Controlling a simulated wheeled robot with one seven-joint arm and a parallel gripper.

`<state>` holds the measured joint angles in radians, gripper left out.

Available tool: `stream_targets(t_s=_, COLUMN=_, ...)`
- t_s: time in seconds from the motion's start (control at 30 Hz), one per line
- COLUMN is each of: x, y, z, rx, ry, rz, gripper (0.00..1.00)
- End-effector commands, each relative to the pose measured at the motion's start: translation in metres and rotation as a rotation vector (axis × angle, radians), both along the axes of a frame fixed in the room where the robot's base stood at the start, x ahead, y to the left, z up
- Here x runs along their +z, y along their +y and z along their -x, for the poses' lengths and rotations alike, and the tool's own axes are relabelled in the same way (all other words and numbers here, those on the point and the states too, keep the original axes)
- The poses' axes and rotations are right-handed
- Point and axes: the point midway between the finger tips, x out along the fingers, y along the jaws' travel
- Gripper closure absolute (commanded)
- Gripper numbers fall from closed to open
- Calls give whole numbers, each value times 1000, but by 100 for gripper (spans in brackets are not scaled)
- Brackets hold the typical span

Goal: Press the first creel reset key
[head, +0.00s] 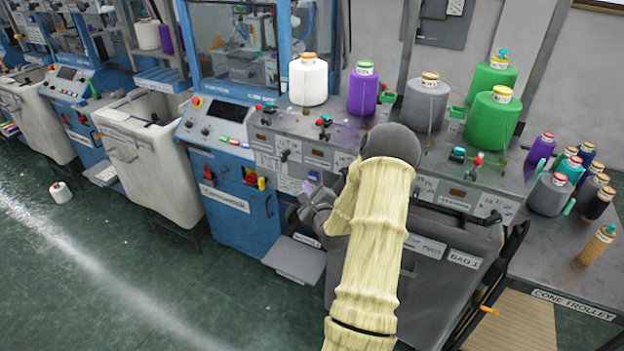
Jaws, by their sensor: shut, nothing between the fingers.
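The grey creel panel (340,140) runs along the front of the knitting machine, under the yarn cones. Small red and teal controls sit on it: one at its left end (265,108), one near the middle (324,122) and a pair farther right (466,156). I cannot tell which is the first creel reset key; the labels are too small to read. My gripper (308,192) is shut and empty, close in front of the lower panel face, below the middle control. I cannot tell whether it touches the panel. My arm hides part of the panel to its right.
White (308,82), purple (362,92), grey (425,103) and green (493,120) cones stand above the panel. A cone trolley (575,285) with several cones is at right. A dark grey bin (450,255) stands below the panel. Floor at left is mostly clear, with one fallen cone (60,192).

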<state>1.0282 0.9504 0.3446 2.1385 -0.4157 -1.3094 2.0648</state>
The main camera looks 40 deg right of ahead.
Motion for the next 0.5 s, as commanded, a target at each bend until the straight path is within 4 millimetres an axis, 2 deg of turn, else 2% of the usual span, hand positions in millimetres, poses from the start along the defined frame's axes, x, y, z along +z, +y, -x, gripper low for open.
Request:
stream_targets(t_s=0.33, x=-1, y=27, z=11, rx=2, ry=0, rz=-2, gripper=100)
stream_targets(t_s=0.5, x=0, y=33, z=13, rx=1, ry=-1, rz=0, gripper=100)
